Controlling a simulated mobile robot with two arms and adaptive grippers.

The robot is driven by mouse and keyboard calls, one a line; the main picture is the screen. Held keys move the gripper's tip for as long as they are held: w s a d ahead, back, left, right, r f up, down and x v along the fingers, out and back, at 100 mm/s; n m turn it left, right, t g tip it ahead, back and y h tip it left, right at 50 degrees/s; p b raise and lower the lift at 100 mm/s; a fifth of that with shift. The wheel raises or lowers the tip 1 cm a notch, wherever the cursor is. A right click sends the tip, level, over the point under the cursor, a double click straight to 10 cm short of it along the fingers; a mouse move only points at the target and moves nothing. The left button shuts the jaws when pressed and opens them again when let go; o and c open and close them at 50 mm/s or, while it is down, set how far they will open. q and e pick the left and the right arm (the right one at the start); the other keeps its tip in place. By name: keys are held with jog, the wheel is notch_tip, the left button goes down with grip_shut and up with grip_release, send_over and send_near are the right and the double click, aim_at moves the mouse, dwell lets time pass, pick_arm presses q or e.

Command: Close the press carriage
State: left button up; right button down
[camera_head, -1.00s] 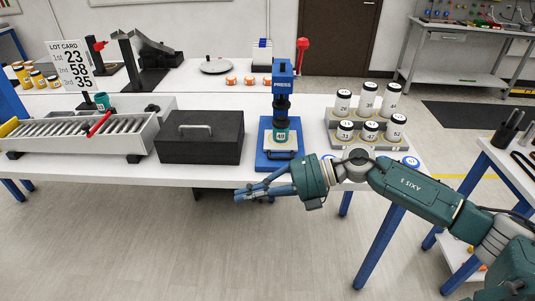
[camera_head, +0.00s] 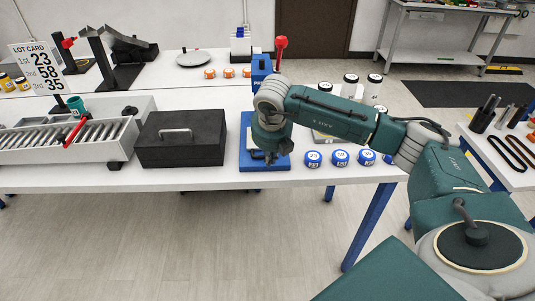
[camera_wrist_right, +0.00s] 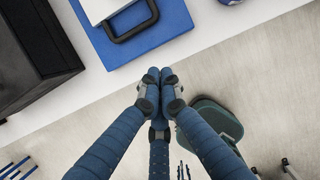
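The blue press (camera_head: 261,72) stands on the table, mostly hidden behind my right arm in the head view. Its blue base (camera_head: 246,150) shows around my gripper. In the right wrist view, the carriage's black loop handle (camera_wrist_right: 136,26) stands out over the blue base (camera_wrist_right: 165,30), beside a pale plate (camera_wrist_right: 98,8). My right gripper (camera_head: 270,157) is at the front of the press. In the wrist view its fingertips (camera_wrist_right: 158,76) are together with nothing between them, apart from the handle in the picture. The jar on the carriage is hidden now. My left gripper is not in view.
A black case (camera_head: 181,140) stands left of the press. Several blue-topped round pieces (camera_head: 340,157) lie to its right, with white jars (camera_head: 349,85) behind. A grey roller tray (camera_head: 112,143) is farther left. Floor is clear before the table.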

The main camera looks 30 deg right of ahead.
jog(key=p+x, duration=0.1)
jog(key=x, duration=0.2)
jog(key=shift+f, duration=0.3)
jog(key=shift+w+d+f+p, duration=0.1)
jog(key=shift+w+d+p, duration=0.2)
jog(key=shift+w, duration=0.25)
jog(key=shift+w+d+f+p, duration=0.1)
jog(key=shift+w+d+p, duration=0.2)
jog(key=shift+w, duration=0.25)
jog(key=shift+w+d+f, duration=0.25)
jog(key=shift+w+d, duration=0.1)
jog(key=shift+w, duration=0.3)
